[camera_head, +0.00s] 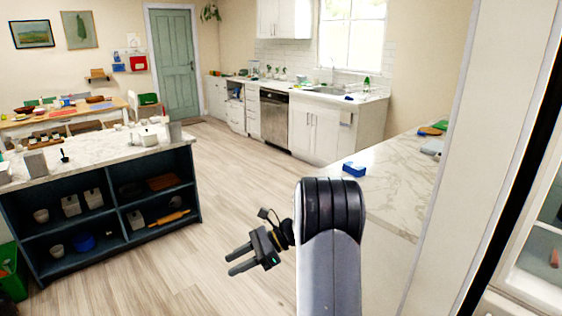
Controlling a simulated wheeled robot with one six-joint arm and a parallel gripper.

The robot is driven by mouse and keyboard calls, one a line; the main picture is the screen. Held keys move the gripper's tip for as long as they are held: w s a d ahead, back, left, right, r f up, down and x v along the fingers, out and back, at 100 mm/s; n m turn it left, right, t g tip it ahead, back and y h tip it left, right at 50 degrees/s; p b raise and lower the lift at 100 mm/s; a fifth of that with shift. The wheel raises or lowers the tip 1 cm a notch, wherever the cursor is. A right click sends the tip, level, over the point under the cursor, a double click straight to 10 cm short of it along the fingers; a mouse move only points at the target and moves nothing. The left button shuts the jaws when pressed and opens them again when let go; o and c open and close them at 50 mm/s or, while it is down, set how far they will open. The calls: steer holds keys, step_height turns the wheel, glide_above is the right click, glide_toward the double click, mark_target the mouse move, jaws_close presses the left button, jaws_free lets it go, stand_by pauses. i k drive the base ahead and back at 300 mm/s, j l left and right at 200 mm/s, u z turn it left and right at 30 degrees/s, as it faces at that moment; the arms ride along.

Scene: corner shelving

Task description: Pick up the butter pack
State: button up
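My gripper (230,264) hangs over open floor in the lower middle of the head view. Its two fingers point left and stand apart, with nothing seen between them. I cannot make out a butter pack for certain. A small blue block-like item (353,170) lies on the marble counter (395,180) to the right, beyond my arm and apart from my gripper; I cannot tell what it is.
A dark blue island (22,215) with a marble top and filled shelves stands at left. A dining table (70,118) is behind it. A dishwasher (274,120) and white cabinets line the back. Wooden floor (235,170) between is clear. A white panel edge (480,150) stands close at right.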

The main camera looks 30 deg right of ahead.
mark_target(357, 170)
steer(key=i+z, duration=0.25)
steer(key=i, duration=0.2)
steer(key=i+j+z, duration=0.2)
steer(key=i, duration=0.2)
steer(key=i+j+z, duration=0.25)
steer(key=i, duration=0.2)
steer(key=i+l+z, duration=0.2)
steer(key=z, duration=0.2)
steer(key=i+z, duration=0.35)
steer(key=i+l+z, duration=0.1)
steer(key=i+z, duration=0.15)
steer(key=z, duration=0.15)
steer(key=i+z, duration=0.25)
steer(key=z, duration=0.15)
steer(key=i+z, duration=0.1)
steer(key=i+j, duration=0.05)
steer(key=i, duration=0.05)
